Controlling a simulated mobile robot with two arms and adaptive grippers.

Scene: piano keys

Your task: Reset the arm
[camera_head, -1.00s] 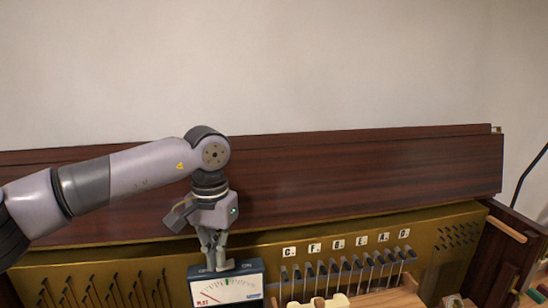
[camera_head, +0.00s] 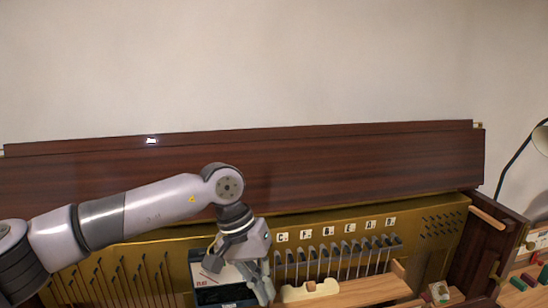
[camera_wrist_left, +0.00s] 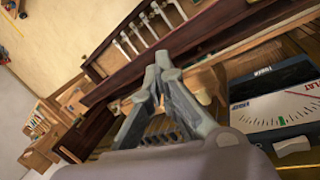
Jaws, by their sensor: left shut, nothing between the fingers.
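My left arm (camera_head: 150,205) reaches in from the left in the head view and bends down at its wrist over the open piano. My left gripper (camera_head: 264,284) is shut and empty, pointing down in front of the right part of the tuner box (camera_head: 203,276), partly hiding it. In the left wrist view, the closed fingertips (camera_wrist_left: 160,66) meet with nothing between them. The tuner box, with a white dial face (camera_wrist_left: 275,108), lies to their right there. My right gripper is not in view.
A row of tuning pins (camera_head: 340,250) under letter labels stands right of the gripper. A wooden piece (camera_head: 350,292) lies below them. The dark wood panel (camera_head: 370,155) runs behind. A lamp (camera_head: 541,138) and small coloured items are at the far right.

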